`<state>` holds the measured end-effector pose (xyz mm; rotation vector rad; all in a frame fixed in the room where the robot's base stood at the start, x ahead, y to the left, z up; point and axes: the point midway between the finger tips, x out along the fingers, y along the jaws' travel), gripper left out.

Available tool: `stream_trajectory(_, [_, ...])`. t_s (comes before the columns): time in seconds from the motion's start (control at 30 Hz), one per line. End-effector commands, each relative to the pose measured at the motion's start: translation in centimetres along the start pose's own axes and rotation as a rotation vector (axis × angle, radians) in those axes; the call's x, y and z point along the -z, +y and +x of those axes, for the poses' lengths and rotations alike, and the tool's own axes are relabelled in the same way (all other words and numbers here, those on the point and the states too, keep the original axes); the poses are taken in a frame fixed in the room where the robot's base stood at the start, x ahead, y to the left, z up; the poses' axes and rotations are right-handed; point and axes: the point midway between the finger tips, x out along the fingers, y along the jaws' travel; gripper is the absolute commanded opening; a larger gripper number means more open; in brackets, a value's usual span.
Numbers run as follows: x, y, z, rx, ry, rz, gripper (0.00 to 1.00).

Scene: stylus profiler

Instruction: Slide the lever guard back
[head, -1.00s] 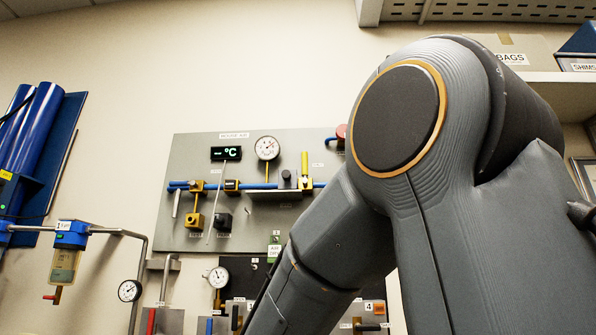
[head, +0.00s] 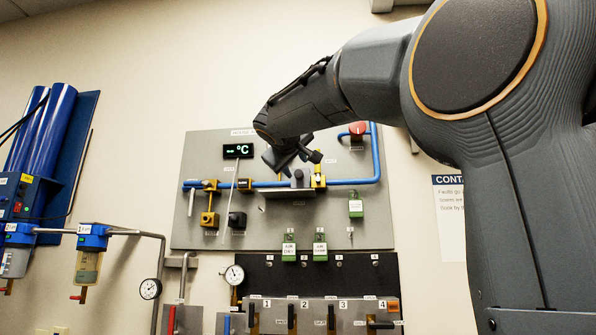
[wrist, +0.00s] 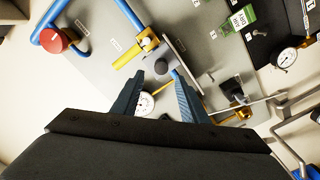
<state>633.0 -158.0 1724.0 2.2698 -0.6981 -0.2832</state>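In the wrist view the plate (wrist: 188,66) runs past the knob (wrist: 161,66), and the yellow lever (wrist: 128,56) lies to the left. My gripper (wrist: 158,78) is open and empty. Its fingertips are spread to either side of the knob's line, with the knob just beyond them; I see no contact. In the head view my gripper (head: 296,154) is above the knob and hides part of the panel.
A blue pipe (head: 265,184) crosses the panel (head: 300,230) behind the plate. A red knob (head: 357,128) is at upper right, and green tags (head: 320,247) hang below. A round gauge (wrist: 145,103) shows between my fingers.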

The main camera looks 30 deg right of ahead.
Motion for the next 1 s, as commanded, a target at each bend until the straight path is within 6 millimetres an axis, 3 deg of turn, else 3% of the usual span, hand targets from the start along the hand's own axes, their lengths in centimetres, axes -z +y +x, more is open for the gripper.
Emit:
stream_trajectory(0.4, [0.0, 0.0, 5.8, 0.002, -0.003, -0.002, 0.4])
stream_trajectory(0.8, [-0.1, -0.2, 6.7, 0.003, -0.002, 0.0, 0.4])
stream_trajectory(1.0, [-0.1, -0.2, 6.7, 0.003, -0.002, 0.0, 0.06])
